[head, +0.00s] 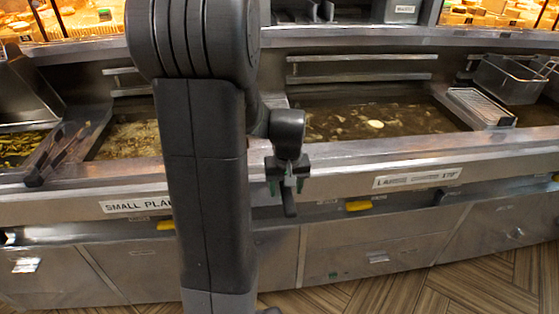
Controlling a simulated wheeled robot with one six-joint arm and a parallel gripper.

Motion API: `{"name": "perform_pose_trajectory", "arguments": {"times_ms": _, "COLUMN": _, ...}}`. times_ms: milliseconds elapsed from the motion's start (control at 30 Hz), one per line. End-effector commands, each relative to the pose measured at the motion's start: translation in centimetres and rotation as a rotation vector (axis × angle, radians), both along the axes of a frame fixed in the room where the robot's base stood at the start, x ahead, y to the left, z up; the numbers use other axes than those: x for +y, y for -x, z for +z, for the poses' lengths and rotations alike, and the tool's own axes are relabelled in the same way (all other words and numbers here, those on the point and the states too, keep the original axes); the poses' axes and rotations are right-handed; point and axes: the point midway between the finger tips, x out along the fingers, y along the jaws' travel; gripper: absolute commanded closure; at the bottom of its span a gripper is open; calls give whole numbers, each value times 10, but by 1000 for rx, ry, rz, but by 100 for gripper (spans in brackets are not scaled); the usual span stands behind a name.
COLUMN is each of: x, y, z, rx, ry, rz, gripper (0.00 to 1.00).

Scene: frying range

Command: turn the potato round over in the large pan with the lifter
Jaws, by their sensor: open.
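The potato round (375,124) is a small pale disc. It lies flat among brown bits in the large pan (330,143), the wide basin right of my arm, behind the label that starts with "LARGE". My gripper (288,186) hangs in front of the range's front edge, left of and nearer than the potato round. It is open, with dark green fingers, and a dark piece hangs below them; I cannot tell what that piece is. I cannot make out the lifter for certain.
Long dark-ended tools (58,152) lie on the left divider. A small pan (125,140) is partly hidden behind my arm. A perforated metal rack (482,106) and a wire basket (510,78) sit at the right. Yellow handles (358,206) stick out below the front edge.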

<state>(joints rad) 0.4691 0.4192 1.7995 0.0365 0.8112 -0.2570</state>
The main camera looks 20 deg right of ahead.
Motion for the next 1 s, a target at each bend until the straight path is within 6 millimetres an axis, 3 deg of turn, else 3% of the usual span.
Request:
{"name": "perform_pose_trajectory", "arguments": {"times_ms": 100, "x": 0, "y": 0, "z": 0, "rx": 0, "ry": 0, "rz": 0, "gripper": 47}}
{"name": "perform_pose_trajectory", "arguments": {"times_ms": 367, "x": 0, "y": 0, "z": 0, "rx": 0, "ry": 0, "rz": 0, "gripper": 98}}
{"name": "perform_pose_trajectory", "arguments": {"times_ms": 667, "x": 0, "y": 0, "z": 9, "rx": -2, "ry": 1, "rz": 0, "gripper": 100}}
{"name": "perform_pose_trajectory", "arguments": {"times_ms": 1000, "x": 0, "y": 0, "z": 60, "rx": -3, "ry": 2, "rz": 0, "gripper": 100}}
